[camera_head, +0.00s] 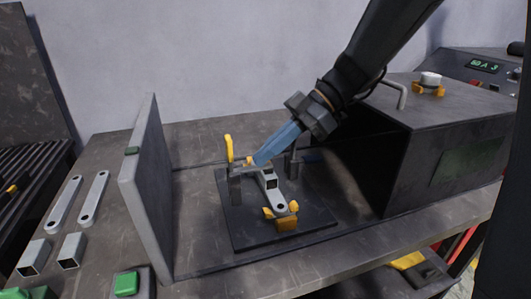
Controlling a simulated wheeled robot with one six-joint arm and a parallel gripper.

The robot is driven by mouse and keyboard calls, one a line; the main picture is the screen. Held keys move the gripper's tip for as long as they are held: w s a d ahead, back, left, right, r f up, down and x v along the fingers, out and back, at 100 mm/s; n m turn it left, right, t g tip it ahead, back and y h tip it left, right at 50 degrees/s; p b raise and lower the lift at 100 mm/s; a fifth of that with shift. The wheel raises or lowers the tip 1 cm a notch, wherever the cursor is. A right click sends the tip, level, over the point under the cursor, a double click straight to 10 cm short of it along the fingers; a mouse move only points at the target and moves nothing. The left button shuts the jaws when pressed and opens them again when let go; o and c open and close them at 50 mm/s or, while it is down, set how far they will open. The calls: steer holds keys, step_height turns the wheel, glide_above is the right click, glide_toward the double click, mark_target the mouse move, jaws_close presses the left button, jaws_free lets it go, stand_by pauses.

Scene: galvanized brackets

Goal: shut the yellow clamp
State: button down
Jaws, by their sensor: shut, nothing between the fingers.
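The yellow clamp has an upright yellow handle (229,149) on the left side of a dark fixture plate (245,232). A galvanized bracket (275,190) lies on the plate, with yellow locating pieces (283,216) around its near end. My gripper (256,160) is shut and empty. Its blue fingers slant down from the upper right, and their tips are just right of the clamp handle, above the bracket's far end. I cannot tell whether the tips touch the clamp. The fingers hide part of the clamp's arm.
A grey upright panel (148,190) stands left of the fixture. A dark box (455,145) with an open side stands right. Loose brackets (65,202) and square tube pieces (70,250) lie at left. A green button (126,284) is at the front.

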steer(key=shift+s+d+f+h, duration=0.15)
steer(key=shift+d+f+h, duration=0.2)
steer(key=shift+f, duration=0.5)
step_height(320, 180, up, 12)
steer(key=shift+a+f, duration=0.15)
steer(key=shift+a, duration=0.2)
